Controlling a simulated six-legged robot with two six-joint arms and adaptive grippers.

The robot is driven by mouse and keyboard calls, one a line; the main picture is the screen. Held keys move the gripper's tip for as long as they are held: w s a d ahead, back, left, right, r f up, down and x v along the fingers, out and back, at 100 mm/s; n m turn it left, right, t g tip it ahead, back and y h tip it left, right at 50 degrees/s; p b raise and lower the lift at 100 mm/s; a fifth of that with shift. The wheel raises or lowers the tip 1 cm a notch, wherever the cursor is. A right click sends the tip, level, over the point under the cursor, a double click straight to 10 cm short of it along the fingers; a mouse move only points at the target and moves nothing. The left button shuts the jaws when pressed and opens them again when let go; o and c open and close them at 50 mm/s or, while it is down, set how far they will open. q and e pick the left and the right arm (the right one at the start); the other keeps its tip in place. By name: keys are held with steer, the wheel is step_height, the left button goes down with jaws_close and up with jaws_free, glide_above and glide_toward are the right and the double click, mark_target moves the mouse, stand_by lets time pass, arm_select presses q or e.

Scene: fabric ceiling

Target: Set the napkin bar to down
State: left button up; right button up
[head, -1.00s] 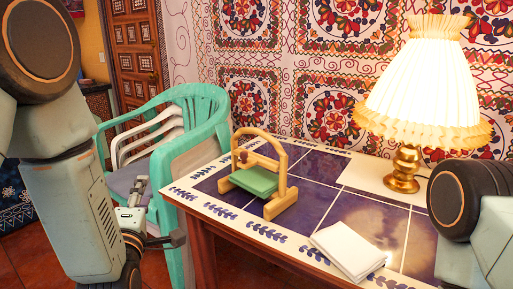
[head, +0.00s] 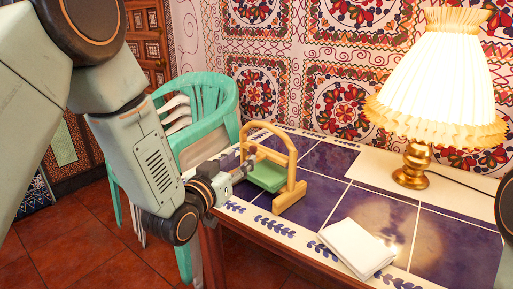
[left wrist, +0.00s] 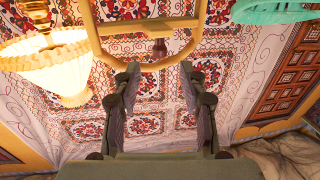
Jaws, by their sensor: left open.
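The wooden napkin holder (head: 290,192) stands on the tiled table, with an arched frame and green napkins (head: 266,176) on its base. My left gripper (head: 246,167) is beside the arch's left side, near its bar. The gripper partly hides the bar in the head view.
A lit lamp (head: 437,75) stands at the back right of the table. A folded white cloth (head: 356,247) lies at the front edge. A turquoise chair (head: 205,105) stands left of the table. Blue tiles (head: 375,215) right of the holder are mostly clear.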

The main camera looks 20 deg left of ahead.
mark_target(251, 149)
arm_select(q)
steer(key=shift+w+d, duration=0.15)
steer(key=shift+w, duration=0.35)
steer(key=w, duration=0.3)
steer(key=w+d+b, duration=0.1)
steer(key=w, duration=0.2)
steer(key=shift+w+d, duration=0.15)
steer(key=shift+w, duration=0.05)
jaws_close()
